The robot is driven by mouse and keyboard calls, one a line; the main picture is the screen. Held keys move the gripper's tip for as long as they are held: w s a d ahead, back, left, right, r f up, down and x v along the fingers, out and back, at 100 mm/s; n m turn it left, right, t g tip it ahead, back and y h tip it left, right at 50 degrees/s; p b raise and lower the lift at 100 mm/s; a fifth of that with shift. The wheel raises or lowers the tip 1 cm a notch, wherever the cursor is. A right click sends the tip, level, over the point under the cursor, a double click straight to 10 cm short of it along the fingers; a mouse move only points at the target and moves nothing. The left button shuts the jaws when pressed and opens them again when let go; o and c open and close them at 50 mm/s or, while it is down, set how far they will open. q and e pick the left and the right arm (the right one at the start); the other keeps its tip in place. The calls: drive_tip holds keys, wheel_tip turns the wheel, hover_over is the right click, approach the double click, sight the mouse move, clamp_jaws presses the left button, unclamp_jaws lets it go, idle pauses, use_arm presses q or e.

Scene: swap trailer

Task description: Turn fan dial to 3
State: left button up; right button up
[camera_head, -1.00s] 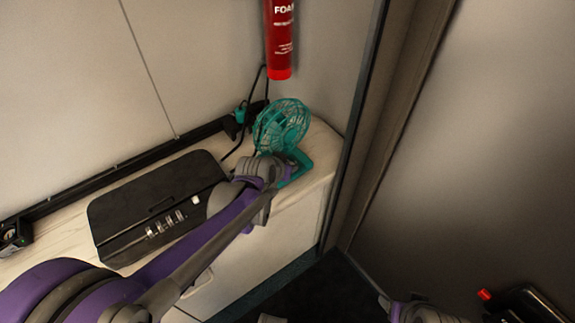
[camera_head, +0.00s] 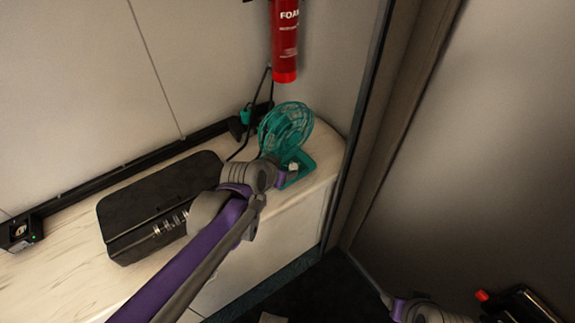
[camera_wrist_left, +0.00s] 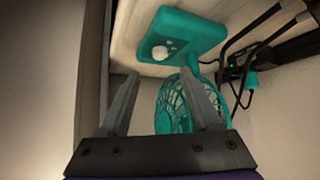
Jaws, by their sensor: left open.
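The teal fan (camera_head: 286,128) stands on the right end of the pale counter, its cage above a flat base. In the left wrist view the fan (camera_wrist_left: 172,108) appears upside down, and its base (camera_wrist_left: 185,36) carries a round white dial (camera_wrist_left: 160,52) with small marks beside it. My left gripper (camera_wrist_left: 160,74) is open and empty. Its fingers point at the base, one on each side of the dial in that view, apparently short of it. In the head view my left gripper (camera_head: 283,178) is at the front of the fan base and hides part of it.
A black case (camera_head: 150,200) with latches lies on the counter (camera_head: 45,270), left of the fan. A red extinguisher (camera_head: 285,45) hangs on the wall above. A dark cable and a teal plug (camera_head: 245,116) are behind the fan. A door frame (camera_head: 360,130) rises close on the right.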

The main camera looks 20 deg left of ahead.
use_arm(q)
drive_tip(key=v, duration=0.2)
drive_tip(key=shift+s+r, duration=0.25)
drive_tip(key=shift+s, duration=0.05)
drive_tip(key=n+t+y+p, duration=0.2)
drive_tip(key=n+t+y, duration=0.1)
drive_tip(key=n+y, duration=0.45)
approach(294, 168)
drive_tip(key=b+x, duration=0.1)
drive_tip(key=x, duration=0.7)
clamp_jaws()
idle(0.3)
